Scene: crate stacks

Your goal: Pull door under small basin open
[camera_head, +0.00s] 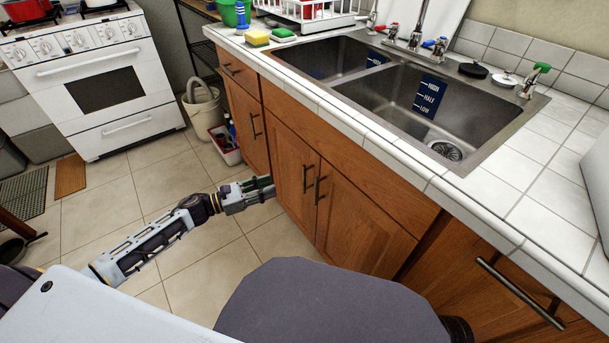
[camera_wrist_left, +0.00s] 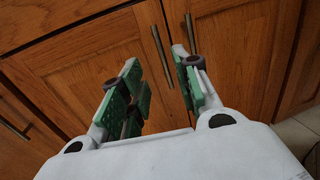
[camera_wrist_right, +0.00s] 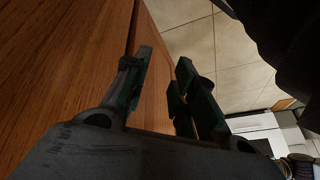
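Two wooden doors stand side by side under the sink. The left door (camera_head: 290,158), below the small basin (camera_head: 330,60), has a vertical bar handle (camera_head: 305,179) at its right edge. The right door (camera_head: 362,222) has its own handle (camera_head: 321,190) close beside it. Both doors look shut. My right gripper (camera_wrist_right: 163,70) is open and empty beside a wooden cabinet face.
A white bin (camera_head: 203,108) and a red-and-white tub (camera_head: 226,148) stand on the floor left of the doors. A white stove (camera_head: 90,75) is at the back left. The tiled counter (camera_head: 400,150) overhangs the doors. Tiled floor (camera_head: 195,240) around my left arm is clear.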

